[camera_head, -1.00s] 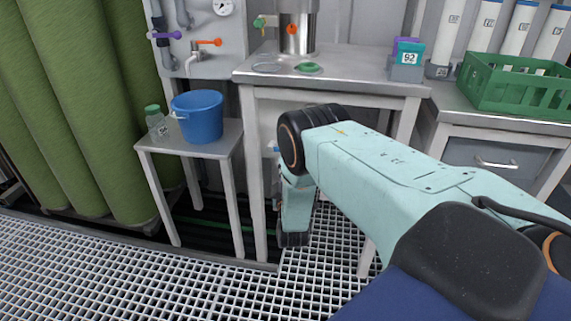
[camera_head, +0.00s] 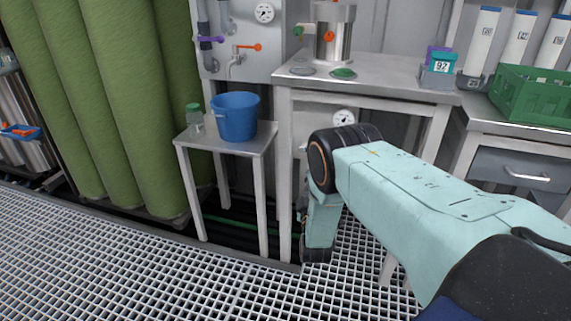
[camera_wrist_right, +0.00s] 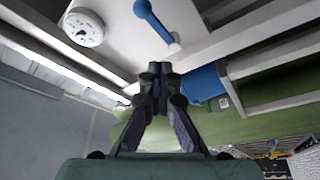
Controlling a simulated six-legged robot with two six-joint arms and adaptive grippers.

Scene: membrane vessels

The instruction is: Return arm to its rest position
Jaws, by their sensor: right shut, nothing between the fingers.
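My right arm (camera_head: 430,185) reaches in from the right in the head view, folded at a black joint, with its lower part hanging down in front of the steel table. The gripper end is not clear there. In the right wrist view my right gripper (camera_wrist_right: 160,72) has its fingertips together with nothing between them. A white gauge (camera_wrist_right: 84,27), a blue handle (camera_wrist_right: 155,20) and the blue bucket (camera_wrist_right: 205,83) lie beyond it, apart from the fingers. My left gripper is not in view.
A small stand (camera_head: 222,140) holds the blue bucket (camera_head: 236,116) and a green-capped jar (camera_head: 195,117). The steel table (camera_head: 375,88) carries a metal vessel (camera_head: 333,32) and a labelled box (camera_head: 438,70). A green crate (camera_head: 540,95) stands right. Grating floor (camera_head: 150,265) is clear at left.

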